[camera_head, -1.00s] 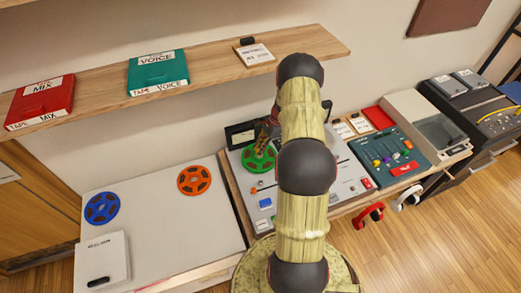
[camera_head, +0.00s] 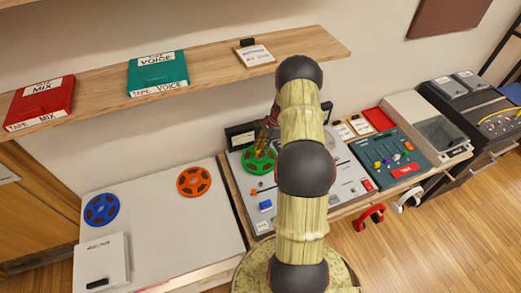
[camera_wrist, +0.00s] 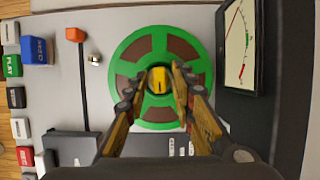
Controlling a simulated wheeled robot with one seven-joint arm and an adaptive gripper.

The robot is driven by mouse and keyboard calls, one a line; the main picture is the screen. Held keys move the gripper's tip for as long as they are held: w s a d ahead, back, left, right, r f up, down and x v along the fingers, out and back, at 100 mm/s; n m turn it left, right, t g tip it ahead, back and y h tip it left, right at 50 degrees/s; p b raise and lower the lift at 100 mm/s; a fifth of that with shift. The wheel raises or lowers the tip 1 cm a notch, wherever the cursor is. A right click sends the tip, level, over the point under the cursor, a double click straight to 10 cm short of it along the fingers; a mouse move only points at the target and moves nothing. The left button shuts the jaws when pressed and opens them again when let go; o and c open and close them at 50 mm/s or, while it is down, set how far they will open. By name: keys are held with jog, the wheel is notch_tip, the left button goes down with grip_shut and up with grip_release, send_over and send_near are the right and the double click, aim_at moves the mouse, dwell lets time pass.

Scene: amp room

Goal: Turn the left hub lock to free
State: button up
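The tape deck (camera_head: 335,185) stands in the middle of the head view with a green reel (camera_head: 258,162) on its left side. The reel also fills the upper middle of the wrist view (camera_wrist: 141,50). The yellow hub lock (camera_wrist: 158,80) sits at the reel's centre, and its bar runs roughly up and down in that view. My gripper (camera_wrist: 161,73) is open, with one fingertip on each side of the lock. A narrow dark gap seems to show beside the yellow bar. In the head view my gripper (camera_head: 263,136) is over the reel, and my arm hides the deck's middle.
A VU meter (camera_wrist: 241,45) is close to the reel. An orange-tipped slider (camera_wrist: 75,35) and coloured buttons (camera_wrist: 36,50) lie on the other side. Blue (camera_head: 101,210) and orange (camera_head: 194,182) reels lie on the white table. The shelf (camera_head: 210,75) hangs above.

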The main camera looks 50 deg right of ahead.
jog(key=shift+o, duration=0.5)
jog(key=v, duration=0.7)
jog(key=shift+r, duration=0.2)
jog(key=shift+d, duration=0.1)
